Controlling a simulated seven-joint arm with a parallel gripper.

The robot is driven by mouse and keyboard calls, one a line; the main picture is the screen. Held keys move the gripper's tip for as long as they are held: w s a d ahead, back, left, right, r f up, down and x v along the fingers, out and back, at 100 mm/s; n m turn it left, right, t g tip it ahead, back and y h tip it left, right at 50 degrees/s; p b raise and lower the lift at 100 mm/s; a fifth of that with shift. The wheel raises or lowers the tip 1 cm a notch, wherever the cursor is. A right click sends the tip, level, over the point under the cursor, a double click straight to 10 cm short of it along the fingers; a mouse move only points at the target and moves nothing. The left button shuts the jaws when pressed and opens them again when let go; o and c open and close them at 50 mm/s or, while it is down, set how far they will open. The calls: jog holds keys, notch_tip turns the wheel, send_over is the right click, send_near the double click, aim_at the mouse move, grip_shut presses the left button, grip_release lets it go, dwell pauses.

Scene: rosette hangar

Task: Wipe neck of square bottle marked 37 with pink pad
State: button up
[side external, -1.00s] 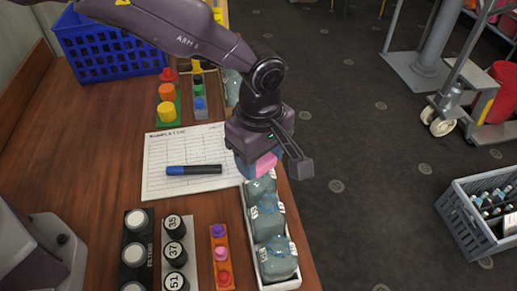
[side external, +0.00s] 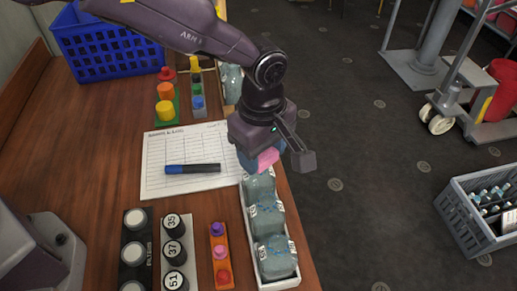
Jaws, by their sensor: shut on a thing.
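My gripper (side external: 262,161) is shut on the pink pad (side external: 268,157), which shows as a small pink block under my wrist. The pad is above the far end of a white tray (side external: 297,277). In the tray stand three grey-blue square bottles in a row: a far one (side external: 260,187), a middle one (side external: 266,219) and a near one (side external: 276,259). Small white labels show on their sides, but I cannot read the numbers, so I cannot tell which is 37. The gripper hides part of the area just behind the far bottle; I cannot tell whether the pad touches it.
Left of the tray are an orange strip with colored knobs (side external: 219,257) and black caps marked 35, 37 and 51 (side external: 173,252). A paper sheet (side external: 155,149) with a blue marker (side external: 193,168) lies behind. A blue basket (side external: 105,40) is at the back left. A grey crate (side external: 470,232) stands on the floor.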

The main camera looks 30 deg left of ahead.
dwell(0.4)
jog(key=shift+s+a+f, duration=0.1)
jog(key=shift+s+a, duration=0.45)
jog(key=shift+w, duration=0.15)
jog(key=shift+w+f, duration=0.2)
jog(key=shift+w, duration=0.3)
jog(key=shift+c, duration=0.3)
jog(key=shift+s+d, duration=0.7)
jog(key=shift+s, duration=0.1)
